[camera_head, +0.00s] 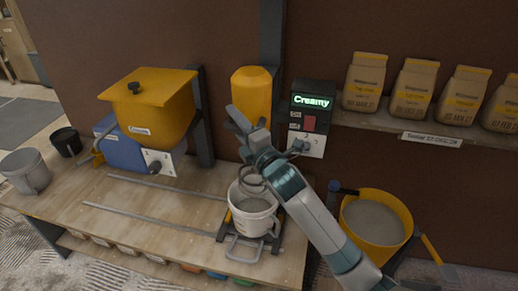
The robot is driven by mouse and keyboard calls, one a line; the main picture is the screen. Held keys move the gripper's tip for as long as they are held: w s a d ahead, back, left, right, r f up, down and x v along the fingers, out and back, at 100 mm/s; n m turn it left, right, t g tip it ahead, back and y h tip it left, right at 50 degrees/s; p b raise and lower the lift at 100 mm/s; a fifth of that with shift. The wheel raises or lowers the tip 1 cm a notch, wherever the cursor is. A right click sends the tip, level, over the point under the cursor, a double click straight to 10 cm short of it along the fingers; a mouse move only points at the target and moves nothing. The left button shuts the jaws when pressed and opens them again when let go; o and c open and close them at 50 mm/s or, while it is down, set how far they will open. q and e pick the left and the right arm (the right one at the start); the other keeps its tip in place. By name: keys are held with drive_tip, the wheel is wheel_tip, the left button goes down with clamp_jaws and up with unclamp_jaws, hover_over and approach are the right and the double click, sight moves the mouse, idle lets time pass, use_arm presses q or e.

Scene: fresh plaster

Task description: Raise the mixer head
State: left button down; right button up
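The yellow mixer head (252,88) stands in front of a dark upright post, above a white bucket (254,212). The bucket sits on the bench and holds grey material. A curved metal mixing tool (252,186) shows at the bucket's mouth, partly hidden by my arm. My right gripper (236,119) is in front of the lower part of the mixer head and covers some of it. Its fingers overlap in this view, so I cannot tell whether they are open or touch the head. My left gripper is not in view.
A control box (312,118) with a lit "Creamy" display is right of the head. A yellow hopper (155,108) stands left, near metal rails and grey and black buckets. Bags (414,88) line a shelf. A yellow tub (376,218) of grey material stands right.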

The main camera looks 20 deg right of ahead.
drive_tip(key=b+v, duration=0.5)
drive_tip(key=v, duration=1.1)
drive_tip(key=shift+s+d, duration=0.15)
drive_tip(key=shift+s, duration=0.1)
